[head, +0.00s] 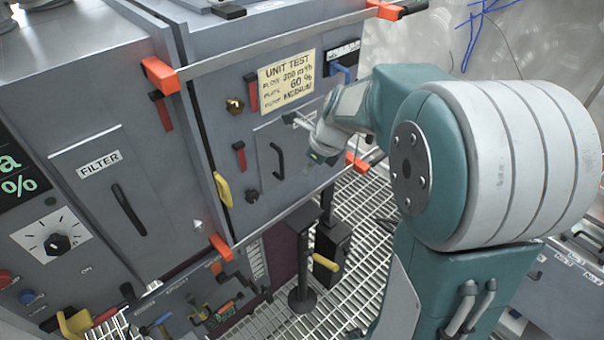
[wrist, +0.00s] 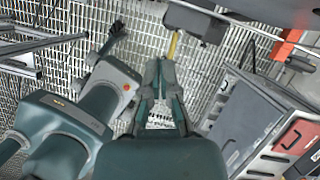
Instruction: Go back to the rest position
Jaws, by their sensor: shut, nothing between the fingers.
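My arm reaches in from the right of the head view, its large white-and-green joint filling much of that side. My gripper (wrist: 160,65) shows in the wrist view with its two dark green fingers converging at the tips. It is shut and holds nothing. It points over the metal grating, with a yellow handle (wrist: 173,45) beyond the tips. In the head view, the wrist end overlaps the grey cabinet door, right of its black handle (head: 278,161). The fingers are small and partly hidden there, and I cannot tell the exact gap to the door.
The grey cabinet (head: 215,60) has orange-ended bars (head: 160,75), a yellow UNIT TEST label (head: 287,82) and a yellow handle (head: 223,190). A black pedestal with a yellow lever (head: 325,262) stands below. A grey case (wrist: 245,125) lies right in the wrist view. Open grating (head: 350,215) shows between.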

